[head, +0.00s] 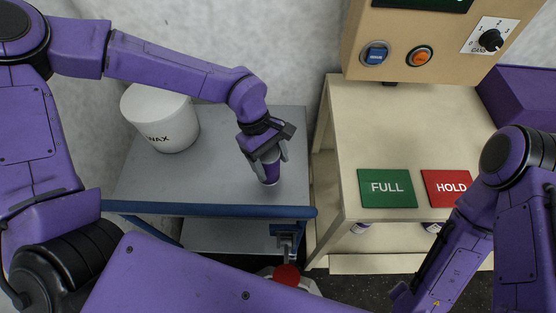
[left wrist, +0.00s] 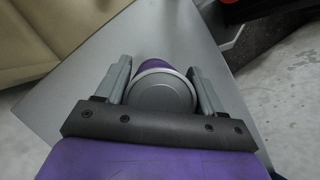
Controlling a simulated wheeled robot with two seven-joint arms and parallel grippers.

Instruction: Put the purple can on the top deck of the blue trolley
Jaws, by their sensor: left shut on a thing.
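The purple can (head: 269,173) is upright at the right part of the grey top deck (head: 220,180) of the blue trolley. It looks to stand on the deck or just above it; I cannot tell which. My left gripper (head: 268,158) comes down over the can and is shut on it. In the left wrist view the can's grey round lid (left wrist: 160,92) sits between the two fingers of my left gripper (left wrist: 162,85), with a purple side showing beyond. My right arm shows at the right of the head view, but its gripper is out of view.
A white WAX tub (head: 160,120) stands on the deck's back left. A beige bench (head: 385,130) right of the trolley bears a green FULL plate (head: 387,188), a red HOLD plate (head: 446,188) and a control box (head: 425,45). The deck between tub and can is clear.

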